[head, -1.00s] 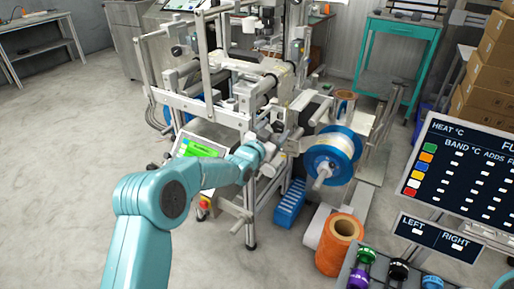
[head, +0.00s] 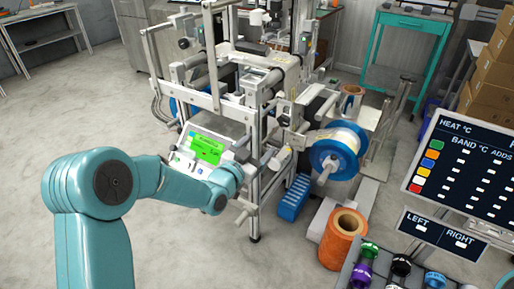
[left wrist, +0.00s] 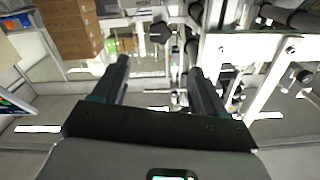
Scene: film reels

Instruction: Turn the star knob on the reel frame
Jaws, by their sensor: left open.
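The reel frame (head: 258,110) is a pale metal machine, with a blue-flanged reel (head: 335,153) on its right side. In the left wrist view a dark lobed knob (left wrist: 160,32), which looks like the star knob, shows ahead of and between my finger tips. My left gripper (left wrist: 158,68) is open and empty, its two dark fingers apart and not touching the knob. In the head view my left arm comes in from the left and its wrist hides most of the gripper near the frame's front. I cannot pick out the star knob surely there. My right gripper is not in view.
A green-lit screen (head: 207,148) is on the frame's front left. A blue crate (head: 293,198) and an orange roll (head: 343,238) stand on the floor to the right. A rack of coloured spools (head: 366,250) and a dark display board (head: 462,170) are nearer. The floor at left is clear.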

